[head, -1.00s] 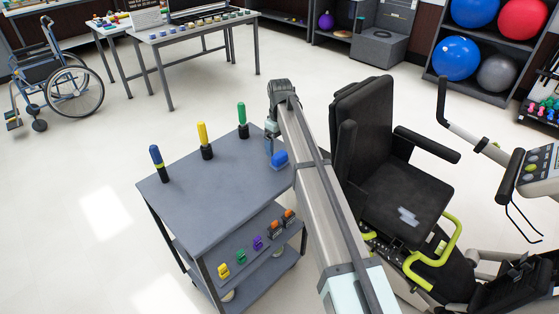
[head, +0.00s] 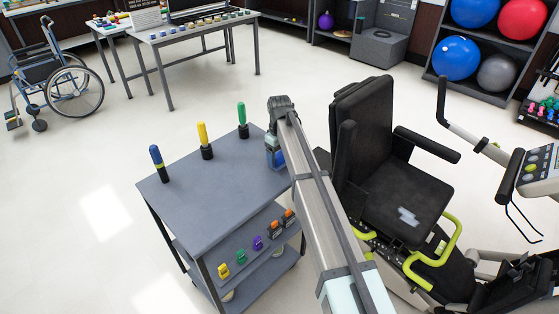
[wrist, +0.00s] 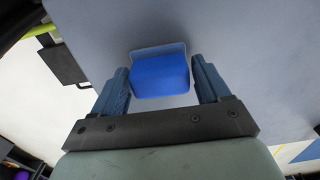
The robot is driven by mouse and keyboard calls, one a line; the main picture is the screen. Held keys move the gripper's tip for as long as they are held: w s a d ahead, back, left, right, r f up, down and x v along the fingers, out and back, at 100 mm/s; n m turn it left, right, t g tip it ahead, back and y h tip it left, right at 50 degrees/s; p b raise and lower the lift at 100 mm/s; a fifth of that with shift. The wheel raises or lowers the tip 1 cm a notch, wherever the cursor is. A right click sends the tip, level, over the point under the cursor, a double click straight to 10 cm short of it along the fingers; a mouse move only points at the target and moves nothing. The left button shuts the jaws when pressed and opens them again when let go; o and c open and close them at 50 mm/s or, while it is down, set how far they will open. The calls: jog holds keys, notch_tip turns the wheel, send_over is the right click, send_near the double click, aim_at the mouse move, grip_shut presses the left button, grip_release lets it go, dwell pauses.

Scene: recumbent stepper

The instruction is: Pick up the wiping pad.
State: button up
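The wiping pad (wrist: 160,76) is a blue block with a paler blue-grey rim along its far edge. It lies on the grey cart top (head: 205,208), near the cart's right corner. In the head view the pad (head: 279,159) is partly hidden by my gripper (head: 273,154). In the wrist view my gripper (wrist: 160,84) is open, with one finger on each side of the pad. A narrow gap shows between each finger and the pad. The near part of the pad sits between the fingers.
Blue, yellow and green-handled tools (head: 206,141) stand upright on the cart top, left of my gripper. Coloured clips (head: 257,243) sit on the cart's lower shelf. The black stepper seat (head: 405,195) is close on the right. The cart's front top is clear.

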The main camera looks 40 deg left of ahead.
aim_at(279, 154)
jog(key=c, duration=0.8)
jog(key=shift+r, duration=0.15)
notch_tip(279, 154, up, 10)
jog(key=shift+f, duration=0.1)
